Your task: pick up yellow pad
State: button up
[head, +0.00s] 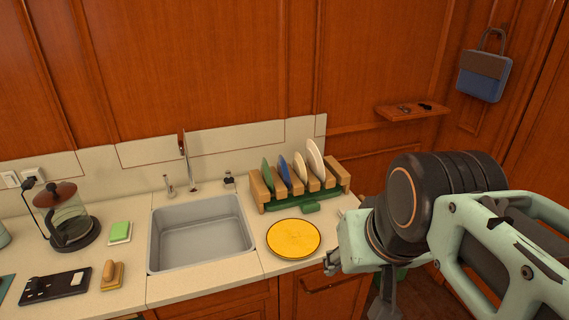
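A flat, round yellow pad (293,238) lies on the pale counter, between the sink and the counter's right end. It looks like a disc with a thin darker rim, and nothing covers it. My gripper (333,262) is just right of the pad, near the counter's front right corner. It is seen partly and end-on behind my arm, so its fingers are hard to make out. I see a gap between it and the pad in the picture.
The sink (201,235) is to the left. Farther left are a green-topped sponge (120,231), a brush (112,275) and a glass press (67,217).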

aim_at(113, 273)
jog(key=u, duration=0.4)
jog(key=j+u, duration=0.1)
jog(key=u, duration=0.25)
jog(key=j+u, duration=0.1)
jog(key=u, duration=0.65)
jog(key=i+j+z, duration=0.6)
jog(key=i+j, duration=0.15)
jog(key=j, duration=0.15)
jog(key=i+j, duration=0.1)
jog(key=j, duration=0.25)
jog(key=i+j+z, duration=0.15)
jog(key=j, duration=0.25)
jog(key=k, duration=0.05)
